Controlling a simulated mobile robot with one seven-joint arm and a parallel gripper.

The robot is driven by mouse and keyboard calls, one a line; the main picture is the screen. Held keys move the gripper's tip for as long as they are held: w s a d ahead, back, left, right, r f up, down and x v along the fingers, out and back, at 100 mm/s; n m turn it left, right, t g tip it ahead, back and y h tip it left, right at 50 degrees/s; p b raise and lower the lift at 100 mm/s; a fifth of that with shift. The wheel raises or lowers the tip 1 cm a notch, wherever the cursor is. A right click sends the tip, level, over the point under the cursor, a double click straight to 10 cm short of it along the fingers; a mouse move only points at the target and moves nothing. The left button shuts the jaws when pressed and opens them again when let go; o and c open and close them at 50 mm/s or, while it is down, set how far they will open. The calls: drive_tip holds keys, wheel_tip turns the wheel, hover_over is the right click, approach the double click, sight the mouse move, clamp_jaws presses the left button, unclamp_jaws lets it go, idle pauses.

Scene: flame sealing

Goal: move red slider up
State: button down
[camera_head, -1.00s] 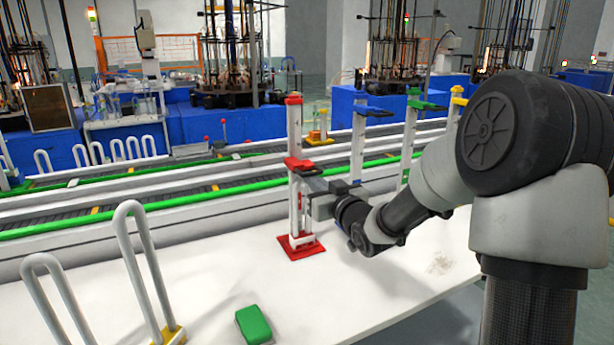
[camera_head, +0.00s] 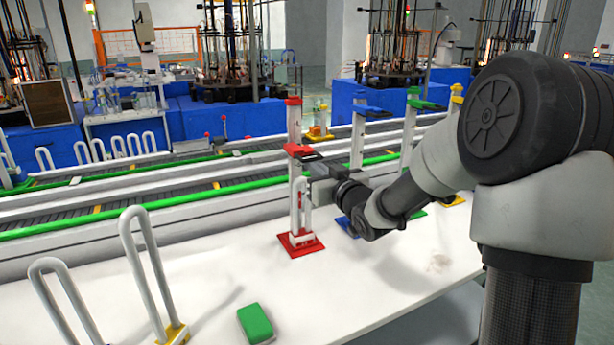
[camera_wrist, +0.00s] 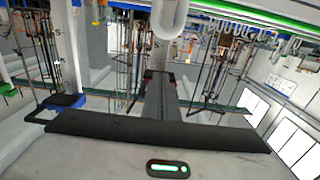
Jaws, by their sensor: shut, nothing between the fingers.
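The post stands upright on a red base plate (camera_head: 301,245) on the white table. A dark handle part juts from the slider to the right. My gripper (camera_head: 311,171) is shut and empty, just below the slider and close against the right side of the post. I cannot tell whether its tips touch the slider's underside. The wrist view does not clearly show the slider.
Posts with blue (camera_head: 367,109), green (camera_head: 425,104) and yellow (camera_head: 457,99) tops stand behind and right. A green block (camera_head: 256,323) lies at the table's front. White looped tubes (camera_head: 150,265) stand at left. A green-edged conveyor (camera_head: 150,207) runs behind the table.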

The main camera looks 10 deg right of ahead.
drive_tip(key=shift+r+p, duration=2.75)
drive_tip(key=shift+r, duration=1.6)
drive_tip(key=shift+f+b, duration=0.85)
drive_tip(key=shift+f, duration=0.15)
drive_tip(key=v, duration=1)
drive_tip(key=shift+p, duration=0.4)
